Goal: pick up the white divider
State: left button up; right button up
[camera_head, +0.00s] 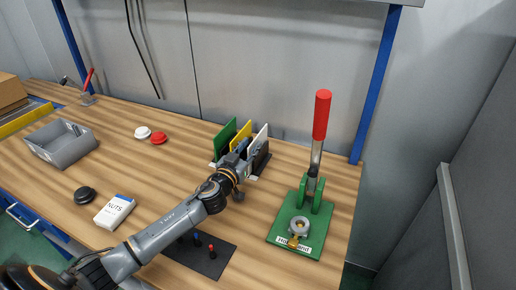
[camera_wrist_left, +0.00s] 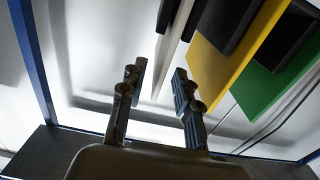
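The white divider (camera_head: 260,135) stands upright at the right end of a row of dividers at the back of the table. Its lower part is hidden by my left gripper (camera_head: 245,156) in the head view. In the left wrist view, the white divider (camera_wrist_left: 174,48) shows nearly edge-on, and its pointed corner lies between the two fingertips. My left gripper (camera_wrist_left: 161,86) is open there, with a gap on both sides of the divider. My right gripper is not in view.
A yellow divider (camera_head: 240,134) and a green divider (camera_head: 225,137) stand left of the white one. A green press (camera_head: 312,225) with a red lever stands to the right. A grey bin (camera_head: 62,146), a nuts box (camera_head: 114,212) and a dark mat (camera_head: 205,262) are on the table.

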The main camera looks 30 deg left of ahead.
aim_at(258, 135)
pick_arm(q)
jog(key=shift+w+r+p, duration=0.15)
jog(key=shift+w+p, duration=0.15)
jog(key=shift+w, duration=1.15)
jog(key=shift+w+r+p, duration=0.1)
jog(key=shift+w+p, duration=0.15)
jog(key=shift+w, duration=1.15)
jog(key=shift+c, duration=0.2)
grip_shut()
